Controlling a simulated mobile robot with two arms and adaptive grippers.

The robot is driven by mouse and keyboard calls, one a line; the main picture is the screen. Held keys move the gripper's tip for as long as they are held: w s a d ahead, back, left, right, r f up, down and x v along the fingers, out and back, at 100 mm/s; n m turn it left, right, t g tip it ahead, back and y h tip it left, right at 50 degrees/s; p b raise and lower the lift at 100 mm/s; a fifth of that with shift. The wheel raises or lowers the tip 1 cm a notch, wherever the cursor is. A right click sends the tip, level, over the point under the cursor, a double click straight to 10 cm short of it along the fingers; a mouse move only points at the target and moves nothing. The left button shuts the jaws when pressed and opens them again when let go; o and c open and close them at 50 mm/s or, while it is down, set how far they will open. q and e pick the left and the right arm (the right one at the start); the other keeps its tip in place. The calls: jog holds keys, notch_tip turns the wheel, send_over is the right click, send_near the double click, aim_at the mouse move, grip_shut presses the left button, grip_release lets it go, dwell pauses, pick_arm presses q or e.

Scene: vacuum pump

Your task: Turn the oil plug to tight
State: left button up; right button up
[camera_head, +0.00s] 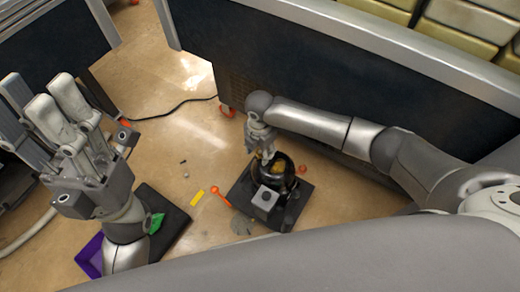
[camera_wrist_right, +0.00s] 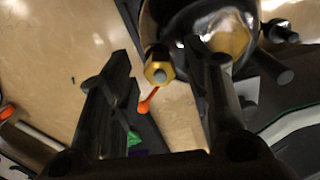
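The vacuum pump (camera_head: 283,180), dark and shiny with a grey block on its near side, sits on a black base. In the right wrist view its rounded shiny body (camera_wrist_right: 195,15) fills the top. A brass hex plug (camera_wrist_right: 158,70) with a grey centre, which looks like the oil plug, shows between my right fingertips. My right gripper (camera_head: 266,150) is at the pump's far side; in the wrist view its fingers (camera_wrist_right: 168,62) are apart, with gaps visible beside the plug. The plug's contact with the fingers and its tightness cannot be told. My left gripper (camera_head: 45,100) is raised at left, open and empty.
An orange-ended tool (camera_head: 221,197), a yellow strip (camera_head: 196,198) and small bits lie left of the pump. A black mat (camera_head: 175,222), a green piece (camera_head: 156,222) and a purple tray (camera_head: 88,256) are farther left. Dark panels (camera_head: 330,75) stand behind.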

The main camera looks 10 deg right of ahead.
grip_shut()
